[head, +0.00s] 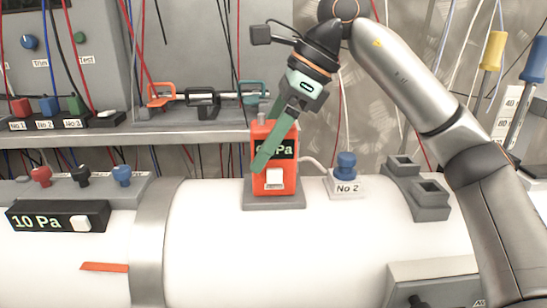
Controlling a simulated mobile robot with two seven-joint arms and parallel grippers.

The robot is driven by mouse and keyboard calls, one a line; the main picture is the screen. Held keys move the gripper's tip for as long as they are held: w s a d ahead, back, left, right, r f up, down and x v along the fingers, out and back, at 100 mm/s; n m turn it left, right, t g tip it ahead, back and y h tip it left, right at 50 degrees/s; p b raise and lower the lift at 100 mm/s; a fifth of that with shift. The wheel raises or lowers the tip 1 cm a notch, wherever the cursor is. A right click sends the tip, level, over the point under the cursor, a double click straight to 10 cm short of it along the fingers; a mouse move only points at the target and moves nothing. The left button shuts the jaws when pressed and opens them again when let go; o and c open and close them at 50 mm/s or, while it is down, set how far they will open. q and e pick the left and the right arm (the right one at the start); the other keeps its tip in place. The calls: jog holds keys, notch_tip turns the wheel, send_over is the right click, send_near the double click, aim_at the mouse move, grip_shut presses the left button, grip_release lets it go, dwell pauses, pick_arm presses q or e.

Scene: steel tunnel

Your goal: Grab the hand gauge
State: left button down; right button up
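The hand gauge (274,178) is an orange upright box with a lit display ending in "Pa" and a white button below it. It stands in a grey holder (274,201) on top of the white tube. My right gripper (268,150) comes down from above right, and a long green finger slants across the front of the gauge, hiding part of the display. The other finger is largely hidden, so I cannot tell whether the gauge is between the fingers or gripped. My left gripper is not in view.
A blue knob labelled No 2 (346,165) and grey open sockets (429,198) stand right of the gauge. A metal shelf (190,136) runs behind it at left. A black 10 Pa display (42,219) sits at left. Cables hang behind.

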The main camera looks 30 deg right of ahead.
grip_shut()
dwell(0.4)
jog(key=shift+r, duration=0.15)
